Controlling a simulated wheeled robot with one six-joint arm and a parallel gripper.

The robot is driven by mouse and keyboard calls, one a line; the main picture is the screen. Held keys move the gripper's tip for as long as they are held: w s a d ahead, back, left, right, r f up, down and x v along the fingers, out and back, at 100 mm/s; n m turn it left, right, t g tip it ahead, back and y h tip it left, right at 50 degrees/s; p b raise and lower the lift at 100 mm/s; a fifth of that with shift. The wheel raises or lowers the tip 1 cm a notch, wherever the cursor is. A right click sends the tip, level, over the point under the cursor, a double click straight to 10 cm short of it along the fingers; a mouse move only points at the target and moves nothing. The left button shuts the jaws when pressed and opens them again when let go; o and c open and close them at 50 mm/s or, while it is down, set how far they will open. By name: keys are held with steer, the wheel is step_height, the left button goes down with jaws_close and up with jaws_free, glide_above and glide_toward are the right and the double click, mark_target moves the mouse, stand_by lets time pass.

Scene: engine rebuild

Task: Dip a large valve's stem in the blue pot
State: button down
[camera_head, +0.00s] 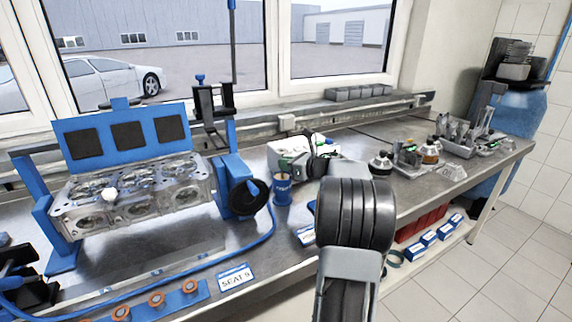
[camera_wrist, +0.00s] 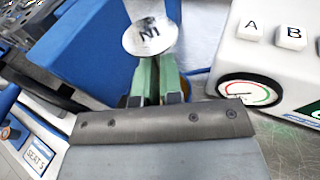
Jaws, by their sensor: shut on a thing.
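My gripper (camera_wrist: 160,72) is shut on a valve in the wrist view. The valve's pale round head (camera_wrist: 150,36), marked with letters that look like "IN" upside down, shows just beyond the green fingertips. Its stem is hidden from the wrist camera. The blue pot (camera_head: 282,190) stands on the bench between the blue engine stand and the white box in the head view. In the wrist view a bit of yellow and blue shows behind the fingers, perhaps the pot, mostly covered. I cannot tell whether the stem touches it.
The cylinder head (camera_head: 135,195) sits in a blue stand at the left. A white box (camera_head: 288,150), with a gauge (camera_wrist: 248,92) in the wrist view, stands close by the pot. A blue hose (camera_head: 245,240) crosses the bench. Jars and parts crowd the right end.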

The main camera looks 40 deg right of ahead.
mark_target(286, 152)
steer(key=shift+f+b, duration=1.25)
steer(key=shift+b, duration=0.1)
stand_by(0.7)
steer(key=shift+r+p, duration=1.75)
steer(key=shift+r, duration=2)
